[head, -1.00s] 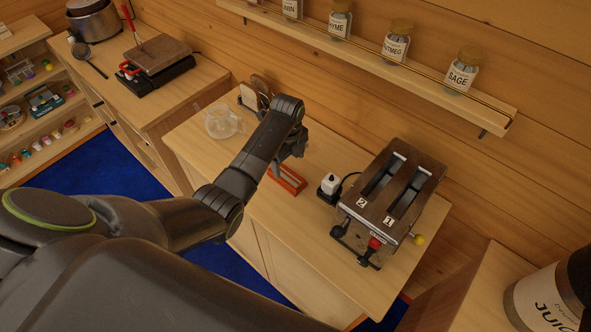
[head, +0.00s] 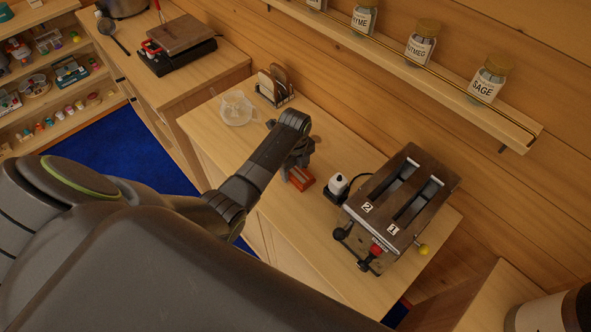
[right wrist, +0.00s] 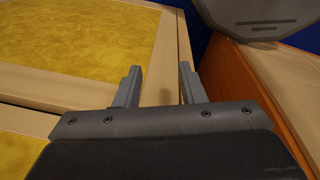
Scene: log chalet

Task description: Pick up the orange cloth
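The orange cloth (head: 302,180) appears as a small red-orange patch on the light wooden counter, left of the toaster. It is partly hidden by my left gripper (head: 294,170), which points down right over it, at or very close to the cloth. The left fingertips are too small and dark to tell whether they are open or closed on it. In the right wrist view my right gripper (right wrist: 160,88) is open, with nothing between its fingers. The cloth is not in that view.
A two-slot wooden toaster (head: 400,200) and a white plug (head: 336,185) stand right of the cloth. A glass teapot (head: 237,108) and toast rack (head: 274,88) are behind left. A jar shelf (head: 420,70) runs along the wall. Yellow-topped wooden panels (right wrist: 75,45) lie near my right gripper.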

